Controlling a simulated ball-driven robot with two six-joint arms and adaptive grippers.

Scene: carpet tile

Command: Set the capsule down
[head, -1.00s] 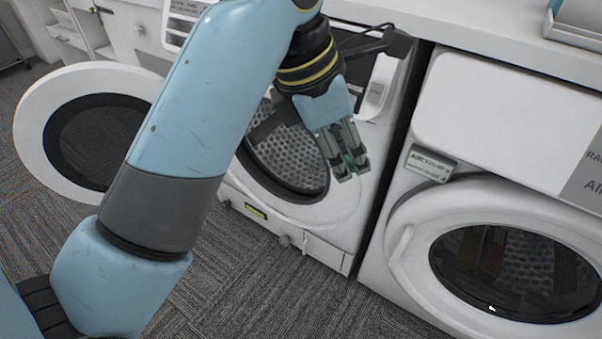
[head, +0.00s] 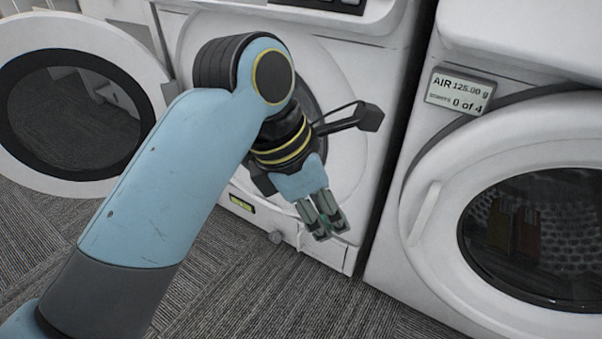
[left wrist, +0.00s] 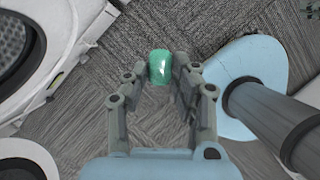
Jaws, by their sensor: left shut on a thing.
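The capsule (left wrist: 160,67) is a small green, shiny piece in the left wrist view, between the fingertips of my left gripper (left wrist: 160,80). My left gripper (head: 324,228) is shut on it in front of the open-door machine, above the carpet. In the head view the capsule is mostly hidden by the fingers. My right gripper is in neither view.
The left machine (head: 345,185) has its round door (head: 150,70) swung open to the left. The right machine (head: 425,240) has its door shut, with a small display (head: 460,90) reading AIR 125.00 g and 0 of 4. Grey carpet (head: 270,300) in front is clear.

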